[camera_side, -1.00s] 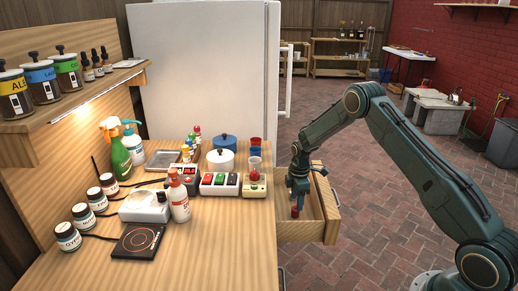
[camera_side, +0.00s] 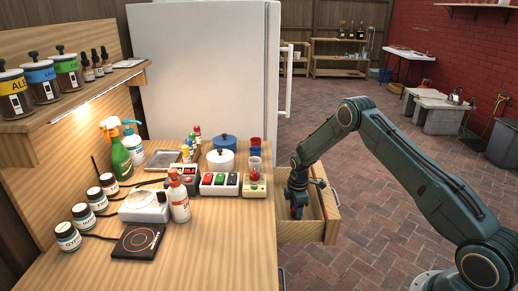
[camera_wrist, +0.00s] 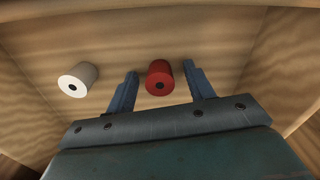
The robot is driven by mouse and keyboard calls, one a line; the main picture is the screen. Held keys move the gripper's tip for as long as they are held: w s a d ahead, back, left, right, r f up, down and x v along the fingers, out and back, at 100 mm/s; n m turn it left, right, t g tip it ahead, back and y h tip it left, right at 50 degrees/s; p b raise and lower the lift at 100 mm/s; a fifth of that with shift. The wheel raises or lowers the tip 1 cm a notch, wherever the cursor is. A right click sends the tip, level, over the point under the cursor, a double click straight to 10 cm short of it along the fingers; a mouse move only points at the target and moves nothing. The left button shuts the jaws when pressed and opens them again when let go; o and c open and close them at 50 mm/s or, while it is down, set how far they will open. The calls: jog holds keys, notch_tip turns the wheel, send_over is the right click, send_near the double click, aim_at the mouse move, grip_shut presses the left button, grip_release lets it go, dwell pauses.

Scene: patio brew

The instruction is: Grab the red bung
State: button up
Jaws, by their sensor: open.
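The red bung (camera_wrist: 160,76) is a short red cylinder with a dark hole in its end, inside the open wooden drawer (camera_side: 331,229). In the wrist view it sits between the two blue fingers of my gripper (camera_wrist: 163,84), with a gap on both sides. My gripper is open, and its fingers reach down into the drawer in the side view (camera_side: 297,211). In the side view the bung is mostly hidden behind the fingers.
A white bung (camera_wrist: 77,80) with a dark hole lies left of my fingers in the drawer. The drawer walls stand close around my gripper.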

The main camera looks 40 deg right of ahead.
jog(key=c, duration=1)
jog(key=shift+r, duration=0.15)
jog(key=shift+c, duration=0.2)
notch_tip(320, 180, up, 20)
dwell(0.5)
